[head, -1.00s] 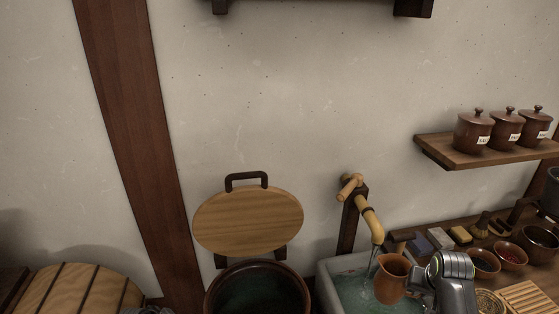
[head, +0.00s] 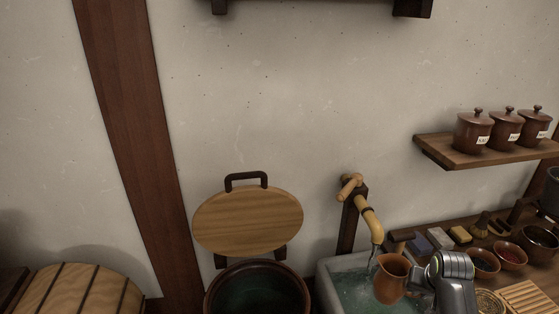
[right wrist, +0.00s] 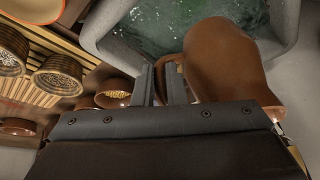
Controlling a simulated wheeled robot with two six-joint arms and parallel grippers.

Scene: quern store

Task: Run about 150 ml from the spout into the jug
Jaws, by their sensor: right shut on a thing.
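The bamboo spout (head: 371,222) stands over the stone basin with its tap handle (head: 350,186) on top. A thin stream of water (head: 371,262) falls from its mouth, seemingly just left of the jug's rim, into the basin; the exact landing spot is hard to tell. The orange-brown jug (head: 390,285) is upright over the basin, its inside level not readable. My right gripper (head: 416,280) is shut on the jug from its right side. My left gripper is out of view.
The stone basin (head: 330,268) holds greenish water. A dark tub (head: 215,295) stands left of it, a round wooden lid (head: 248,220) behind. Bowls (head: 510,254), a brush and blocks crowd the counter on the right. A shelf (head: 480,158) holds lidded jars.

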